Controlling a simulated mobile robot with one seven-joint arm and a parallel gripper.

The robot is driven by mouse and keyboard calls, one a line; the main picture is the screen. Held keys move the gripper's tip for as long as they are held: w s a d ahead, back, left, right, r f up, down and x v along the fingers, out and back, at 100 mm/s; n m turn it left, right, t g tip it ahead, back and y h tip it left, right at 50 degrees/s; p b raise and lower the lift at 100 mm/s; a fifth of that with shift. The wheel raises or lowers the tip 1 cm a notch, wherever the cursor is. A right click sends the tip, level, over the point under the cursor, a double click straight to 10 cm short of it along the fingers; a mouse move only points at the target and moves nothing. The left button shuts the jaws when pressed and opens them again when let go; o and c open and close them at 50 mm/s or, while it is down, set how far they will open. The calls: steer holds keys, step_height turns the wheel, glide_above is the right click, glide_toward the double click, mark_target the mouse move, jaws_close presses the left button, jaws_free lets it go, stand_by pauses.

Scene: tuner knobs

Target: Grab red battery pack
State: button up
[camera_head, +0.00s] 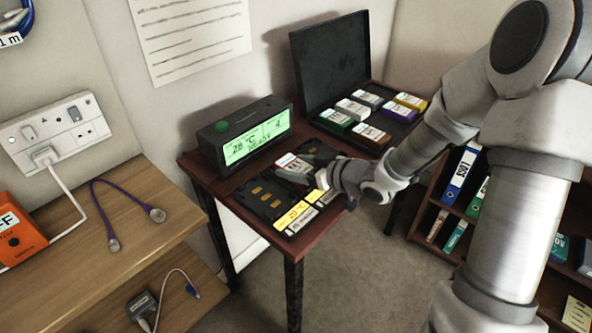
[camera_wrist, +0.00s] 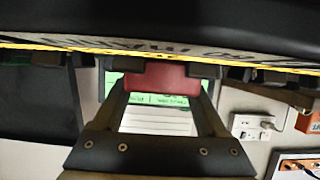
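The red battery pack (camera_head: 292,162), with a white label on top, is at the dark charger tray (camera_head: 255,193) on the small brown table. In the wrist view, the red pack (camera_wrist: 158,78) fills the gap between my fingertips. My gripper (camera_head: 316,172) reaches in from the right, low over the tray. It also shows in the wrist view (camera_wrist: 160,85), with a finger against each side of the pack. The pack's underside is hidden, so I cannot tell whether it is clear of the tray.
A green-lit display box (camera_head: 245,133) stands behind the tray. An open black case (camera_head: 330,58) with several coloured packs is at the back right. A yellow label strip (camera_head: 292,214) marks the tray's front edge. A shelf of binders (camera_head: 462,178) stands at right.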

steer(key=c, duration=1)
